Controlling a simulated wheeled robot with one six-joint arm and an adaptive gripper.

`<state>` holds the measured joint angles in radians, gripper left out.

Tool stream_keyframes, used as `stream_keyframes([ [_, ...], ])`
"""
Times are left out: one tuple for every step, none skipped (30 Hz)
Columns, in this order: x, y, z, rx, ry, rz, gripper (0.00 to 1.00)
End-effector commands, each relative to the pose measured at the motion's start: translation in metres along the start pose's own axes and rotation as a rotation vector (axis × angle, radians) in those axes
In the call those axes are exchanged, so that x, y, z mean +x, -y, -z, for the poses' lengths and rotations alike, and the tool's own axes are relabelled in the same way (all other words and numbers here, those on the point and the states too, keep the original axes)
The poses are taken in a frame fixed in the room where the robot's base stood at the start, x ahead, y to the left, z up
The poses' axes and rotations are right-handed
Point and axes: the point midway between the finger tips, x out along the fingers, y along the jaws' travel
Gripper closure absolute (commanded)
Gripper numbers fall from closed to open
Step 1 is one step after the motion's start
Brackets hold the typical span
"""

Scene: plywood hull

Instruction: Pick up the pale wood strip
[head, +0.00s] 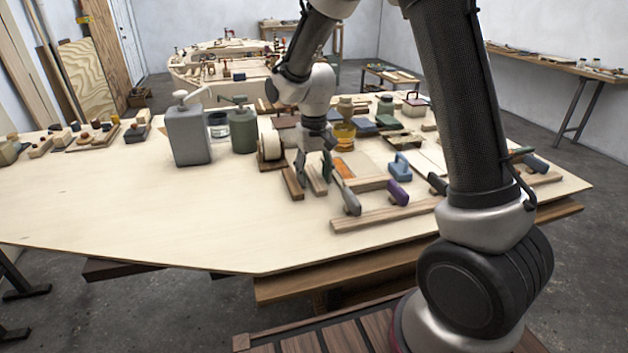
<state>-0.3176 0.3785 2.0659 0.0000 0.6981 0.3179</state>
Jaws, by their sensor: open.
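A short pale wood strip (318,184) lies on the plywood table, pointing towards the front edge. My gripper (314,168) is low over the table with its dark fingers apart. Its fingertips are at the far part of the strip, one to each side as seen from here. I cannot tell whether they touch it. The far end of the strip is hidden by the gripper. A darker brown strip (292,184) lies close beside it on the left.
A tape roll (271,146), a grey can (188,136) and a green can (243,131) stand left of the gripper. To the right are a long wood bar (385,216), a purple-handled tool (398,193) and a blue block (400,168). The table's front left (150,215) is clear.

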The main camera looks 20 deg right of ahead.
Motion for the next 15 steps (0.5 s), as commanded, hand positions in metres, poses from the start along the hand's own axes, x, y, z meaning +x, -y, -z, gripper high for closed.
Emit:
stream_keyframes([
  [-0.0003,0.0001,0.0001,0.0,-0.001,0.0,0.48],
  [-0.0004,0.0001,0.0001,0.0,-0.001,0.0,0.48],
  [-0.0005,0.0001,0.0001,0.0,-0.001,0.0,0.48],
  [-0.0005,0.0001,0.0001,0.0,-0.001,0.0,0.5],
  [-0.0005,0.0,0.0001,0.0,-0.001,0.0,0.55],
  [-0.0006,0.0,0.0001,0.0,-0.001,0.0,0.63],
  [-0.0006,0.0,0.0001,0.0,-0.001,0.0,0.68],
  [-0.0006,0.0,0.0001,0.0,-0.001,0.0,0.74],
  [-0.0007,0.0,0.0001,0.0,-0.001,0.0,0.81],
  [-0.0007,0.0,0.0001,0.0,-0.001,0.0,0.86],
  [-0.0007,0.0,0.0001,0.0,-0.001,0.0,0.92],
  [-0.0008,0.0001,0.0001,0.0,-0.001,0.0,0.95],
  [-0.0008,0.0001,0.0001,0.0,-0.001,0.0,0.95],
  [-0.0008,0.0001,0.0001,0.0,-0.001,0.0,0.95],
  [-0.0008,0.0001,0.0001,0.0,-0.001,0.0,0.95],
])
